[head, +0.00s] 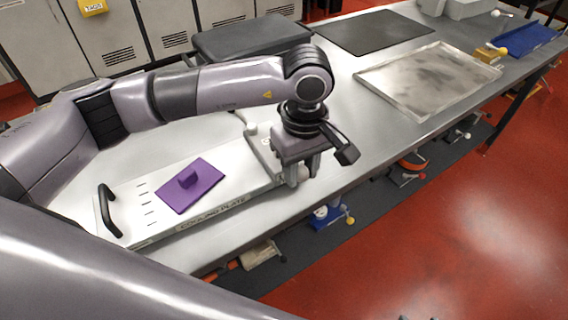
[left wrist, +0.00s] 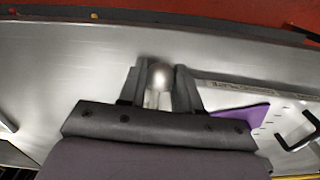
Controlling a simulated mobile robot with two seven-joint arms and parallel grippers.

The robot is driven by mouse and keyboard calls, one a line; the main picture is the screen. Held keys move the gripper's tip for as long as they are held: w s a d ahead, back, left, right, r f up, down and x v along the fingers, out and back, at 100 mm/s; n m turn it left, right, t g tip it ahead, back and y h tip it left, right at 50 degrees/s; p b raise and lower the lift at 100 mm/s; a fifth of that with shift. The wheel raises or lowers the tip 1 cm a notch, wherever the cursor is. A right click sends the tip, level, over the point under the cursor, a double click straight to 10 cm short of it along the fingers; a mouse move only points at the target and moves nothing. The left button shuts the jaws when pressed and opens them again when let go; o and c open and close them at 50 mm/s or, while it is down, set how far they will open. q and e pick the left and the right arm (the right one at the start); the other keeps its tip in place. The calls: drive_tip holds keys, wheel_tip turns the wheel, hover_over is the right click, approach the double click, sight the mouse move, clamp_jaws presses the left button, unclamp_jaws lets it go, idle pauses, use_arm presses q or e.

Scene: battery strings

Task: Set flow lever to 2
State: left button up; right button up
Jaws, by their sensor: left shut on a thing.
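The long white cooling plate (head: 212,211) lies on the steel bench, with its name printed on the front edge. My left gripper (head: 300,176) is over its right end, pointing down. In the left wrist view the gripper (left wrist: 160,84) is shut on a round silvery knob (left wrist: 160,75), which looks like the flow lever's end. The lever's shaft and any number scale are mostly hidden by the gripper, so its setting cannot be read. My right gripper is not in view.
A purple plate with a raised handle (head: 205,192) lies on the cooling plate, beside a black handle (head: 108,211). A small pale knob (head: 250,128) stands behind. A metal tray (head: 388,103), black mat (head: 372,31) and dark grey case (head: 252,38) occupy the bench farther back.

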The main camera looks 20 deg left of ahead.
use_arm(q)
drive_tip(key=shift+w+d+n, duration=0.2)
drive_tip(key=shift+w+n, duration=0.1)
drive_tip(key=shift+n, duration=0.2)
drive_tip(key=shift+w+d+n+b, duration=0.5)
drive_tip(key=shift+w+n+b, duration=0.2)
drive_tip(key=shift+n, duration=0.5)
drive_tip(key=o, duration=1)
drive_tip(key=shift+r, duration=0.1)
